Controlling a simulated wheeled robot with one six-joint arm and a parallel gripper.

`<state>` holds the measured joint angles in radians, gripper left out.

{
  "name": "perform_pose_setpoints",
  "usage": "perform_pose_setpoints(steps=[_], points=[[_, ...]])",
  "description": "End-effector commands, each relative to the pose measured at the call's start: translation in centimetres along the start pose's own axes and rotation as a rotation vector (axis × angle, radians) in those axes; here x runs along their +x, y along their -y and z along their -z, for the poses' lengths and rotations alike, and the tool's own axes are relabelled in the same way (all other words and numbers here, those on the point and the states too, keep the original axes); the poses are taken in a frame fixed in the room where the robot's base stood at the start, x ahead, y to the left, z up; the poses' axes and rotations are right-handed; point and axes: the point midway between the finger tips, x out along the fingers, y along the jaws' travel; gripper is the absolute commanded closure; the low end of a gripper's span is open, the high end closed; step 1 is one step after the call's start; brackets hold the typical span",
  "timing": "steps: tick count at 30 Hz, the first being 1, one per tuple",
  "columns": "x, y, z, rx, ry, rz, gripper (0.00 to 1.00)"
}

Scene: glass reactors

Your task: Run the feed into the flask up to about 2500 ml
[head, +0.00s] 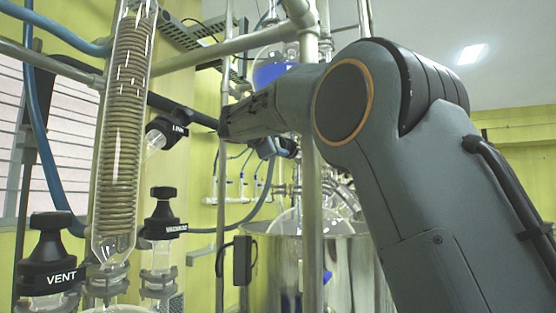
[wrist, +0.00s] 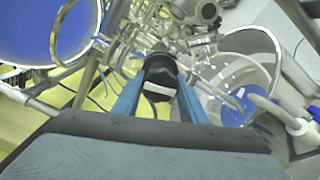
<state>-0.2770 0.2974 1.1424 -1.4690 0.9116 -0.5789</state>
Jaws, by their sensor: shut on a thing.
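In the wrist view, my gripper (wrist: 161,72) has its two blue fingers closed on either side of a black valve knob (wrist: 160,78) with a white label. A round feed vessel holding blue liquid (wrist: 45,28) is at the upper left of that view. It also shows behind the poles in the head view (head: 270,73). The large glass flask (wrist: 232,72) is at the right of the wrist view, with some blue liquid low in it. In the head view the flask (head: 290,222) sits in a steel bath, mostly hidden. Its level marks cannot be read.
A coiled glass condenser (head: 122,130) stands at the left of the head view. Metal frame poles (head: 310,200) stand close to my arm. The steel bath (head: 355,265) is below.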

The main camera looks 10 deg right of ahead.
Motion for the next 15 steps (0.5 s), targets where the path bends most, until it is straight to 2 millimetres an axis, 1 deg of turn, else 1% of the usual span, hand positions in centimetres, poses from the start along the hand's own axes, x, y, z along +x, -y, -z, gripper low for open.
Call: perform_pose_setpoints(steps=[1,6,15], points=[[0.07,0.35,0.22,0.045,0.001,-0.001,0.84],[0.07,0.35,0.2,0.193,0.001,0.0,0.84],[0.04,0.23,0.14,0.39,0.0,0.0,0.84]])
